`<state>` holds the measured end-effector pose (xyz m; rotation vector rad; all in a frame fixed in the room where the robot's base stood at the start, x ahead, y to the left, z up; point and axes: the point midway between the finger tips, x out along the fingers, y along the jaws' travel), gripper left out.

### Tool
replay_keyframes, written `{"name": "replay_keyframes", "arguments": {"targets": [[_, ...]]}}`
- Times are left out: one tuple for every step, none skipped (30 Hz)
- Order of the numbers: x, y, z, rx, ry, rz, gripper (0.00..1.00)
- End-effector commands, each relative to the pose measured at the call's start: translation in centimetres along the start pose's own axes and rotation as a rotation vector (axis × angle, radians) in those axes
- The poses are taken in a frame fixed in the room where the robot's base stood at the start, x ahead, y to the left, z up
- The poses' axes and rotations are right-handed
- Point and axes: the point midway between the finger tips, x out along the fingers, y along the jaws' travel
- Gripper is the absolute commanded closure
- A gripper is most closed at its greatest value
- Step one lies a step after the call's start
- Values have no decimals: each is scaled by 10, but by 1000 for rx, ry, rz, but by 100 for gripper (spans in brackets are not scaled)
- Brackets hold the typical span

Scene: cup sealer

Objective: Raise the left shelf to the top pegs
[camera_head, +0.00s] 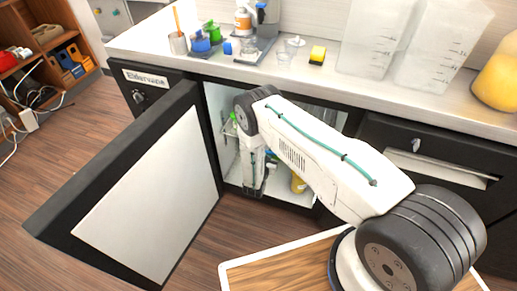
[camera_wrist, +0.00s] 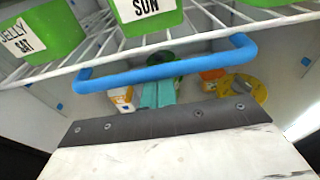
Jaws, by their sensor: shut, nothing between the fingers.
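A white wire shelf (camera_wrist: 190,38) with a blue front bar (camera_wrist: 165,73) crosses the upper part of the wrist view. Green tubs stand on it, one labelled SUN (camera_wrist: 146,17) and one labelled JELLY SAT (camera_wrist: 38,38). In the head view my gripper (camera_head: 252,190) points down at the front of the open cabinet and is shut, with nothing held. My arm hides much of the cabinet inside, including most of the shelf. I cannot tell whether the gripper touches the bar. The pegs cannot be made out clearly.
The black cabinet door (camera_head: 140,195) stands open at the left. Below the shelf are an orange-and-white container (camera_wrist: 122,98), a teal item (camera_wrist: 158,93) and a yellow round item (camera_wrist: 245,90). The counter (camera_head: 310,75) above holds cups and bottles. A wood-topped board (camera_head: 285,268) is at the lower right.

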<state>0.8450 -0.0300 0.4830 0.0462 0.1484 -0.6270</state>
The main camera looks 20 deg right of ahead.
Motion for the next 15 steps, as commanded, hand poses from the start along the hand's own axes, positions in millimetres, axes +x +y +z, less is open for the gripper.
{"name": "replay_keyframes", "arguments": {"targets": [[1,2,6,4,-8,-1,100],[1,2,7,4,-8,-1,100],[1,2,8,4,-8,-1,100],[0,2,10,4,-8,-1,100],[0,1,11,4,-8,-1,100],[0,2,12,4,-8,-1,100],[0,2,14,4,-8,-1,100],[0,2,15,4,-8,-1,100],[0,2,17,5,-9,0,100],[0,2,18,5,-9,0,100],[0,2,20,5,-9,0,100],[-1,2,21,5,-9,0,100],[-1,2,22,5,-9,0,100],[-1,2,23,4,-9,0,100],[-1,2,25,4,-9,0,100]]}}
